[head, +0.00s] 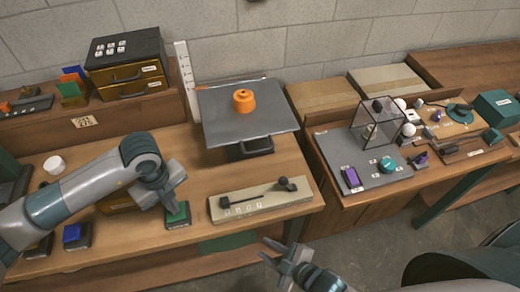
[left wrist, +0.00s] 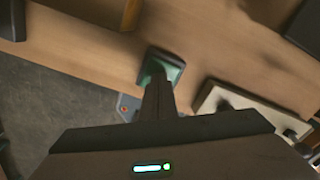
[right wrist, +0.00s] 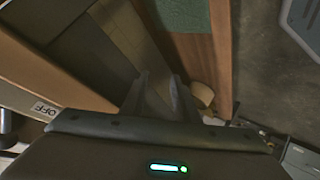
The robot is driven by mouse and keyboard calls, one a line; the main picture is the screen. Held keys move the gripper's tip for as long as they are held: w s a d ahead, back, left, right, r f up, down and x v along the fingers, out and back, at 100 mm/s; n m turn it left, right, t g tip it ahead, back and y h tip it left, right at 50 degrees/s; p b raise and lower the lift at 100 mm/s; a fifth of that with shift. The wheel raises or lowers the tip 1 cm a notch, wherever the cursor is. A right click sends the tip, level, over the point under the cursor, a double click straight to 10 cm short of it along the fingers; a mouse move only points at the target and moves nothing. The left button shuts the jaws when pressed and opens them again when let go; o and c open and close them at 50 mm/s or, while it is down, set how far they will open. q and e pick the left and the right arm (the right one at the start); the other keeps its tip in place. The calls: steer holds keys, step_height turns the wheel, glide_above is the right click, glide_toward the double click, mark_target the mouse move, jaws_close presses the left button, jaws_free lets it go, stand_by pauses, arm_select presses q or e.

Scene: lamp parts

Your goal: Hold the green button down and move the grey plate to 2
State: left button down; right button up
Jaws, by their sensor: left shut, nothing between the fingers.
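A green button (head: 177,214) on a dark base sits near the front of the wooden bench, and it also shows in the left wrist view (left wrist: 168,68). My left gripper (head: 172,206) is shut and empty, pointing down with its tips at the button. I cannot tell how far the button is pressed. The grey plate (head: 222,110) sits raised and flat at the bench's back, bearing an orange knobbed weight (head: 243,100). A white upright scale (head: 186,80) stands at its left; its marks are too small to read. My right gripper (head: 270,251) is open and empty, in front of the bench.
A beige slider panel (head: 265,200) with a dark knob at its right end lies right of the button. A blue button (head: 75,234) is to the left. A glass case (head: 376,124) and small parts stand on the right bench. Floor separates my right gripper from it.

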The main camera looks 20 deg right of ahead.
steer(key=a+r+n+t+y, duration=0.1)
steer(key=a+r+n+y, duration=0.15)
steer(key=r, duration=0.85)
steer(key=n+t+h, duration=0.2)
steer(key=n+t, duration=0.2)
steer(key=n, duration=0.2)
glide_toward(260, 150)
steer(key=s, duration=0.2)
steer(key=shift+w+d, duration=0.15)
steer(key=shift+d, duration=0.3)
steer(key=shift+w+f, duration=0.1)
steer(key=shift+x, duration=5.9)
steer(key=shift+a+f, duration=0.1)
steer(key=shift+c, duration=0.3)
jaws_close()
